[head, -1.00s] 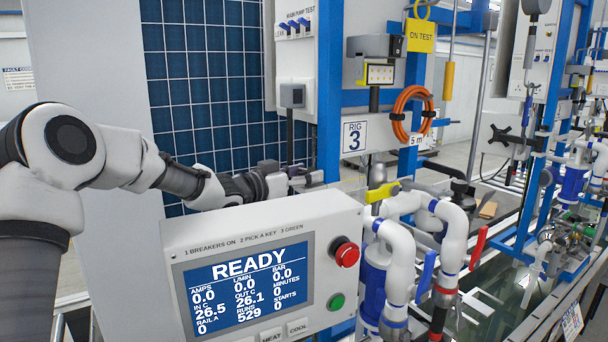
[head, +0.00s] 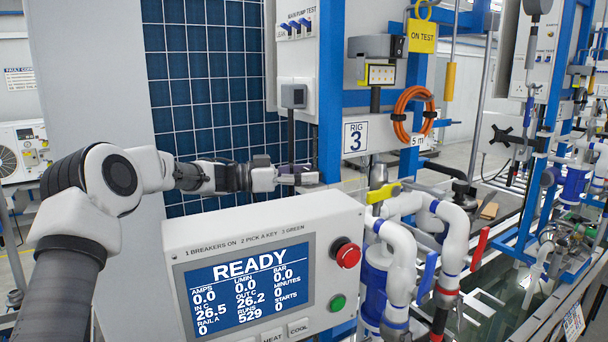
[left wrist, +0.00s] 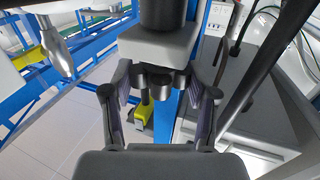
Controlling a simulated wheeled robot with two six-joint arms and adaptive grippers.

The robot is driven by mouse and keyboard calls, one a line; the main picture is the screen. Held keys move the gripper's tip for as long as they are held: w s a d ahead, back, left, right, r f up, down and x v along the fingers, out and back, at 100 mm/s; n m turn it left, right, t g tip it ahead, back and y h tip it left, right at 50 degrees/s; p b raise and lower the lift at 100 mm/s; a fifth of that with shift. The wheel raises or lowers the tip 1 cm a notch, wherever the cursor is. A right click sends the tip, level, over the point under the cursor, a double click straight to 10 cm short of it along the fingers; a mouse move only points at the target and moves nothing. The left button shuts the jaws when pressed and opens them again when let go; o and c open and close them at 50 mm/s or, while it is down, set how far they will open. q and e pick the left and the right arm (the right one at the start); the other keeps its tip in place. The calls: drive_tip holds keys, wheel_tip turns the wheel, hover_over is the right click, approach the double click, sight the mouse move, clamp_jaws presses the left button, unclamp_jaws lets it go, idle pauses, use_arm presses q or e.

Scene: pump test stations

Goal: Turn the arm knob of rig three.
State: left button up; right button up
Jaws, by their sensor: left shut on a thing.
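My left gripper (head: 298,176) reaches in behind the control box, below the grey-and-white panel of rig three. In the left wrist view its two fingers (left wrist: 158,88) are on either side of a dark lobed knob (left wrist: 153,82) under a grey block (left wrist: 158,45), and the gripper is shut on this knob. A black post (left wrist: 160,12) rises from the block. The knob cannot be made out in the head view, where the gripper hides it. The "RIG 3" sign (head: 355,137) hangs just right of the gripper. My right gripper is out of view.
The white control box (head: 335,225) with a "READY" screen (head: 248,287) stands in front of my left forearm. White pipes (head: 400,255) with blue and red levers are at its right. A blue upright (head: 329,90) stands close beside the gripper. A dark tiled panel (head: 200,80) is behind.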

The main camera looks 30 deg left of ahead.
use_arm(q)
drive_tip(key=shift+r, duration=0.1)
drive_tip(key=o, duration=1)
drive_tip(key=shift+o, duration=0.8)
drive_tip(key=shift+w+d, duration=0.15)
drive_tip(key=v, duration=1.2)
drive_tip(key=shift+d, duration=0.1)
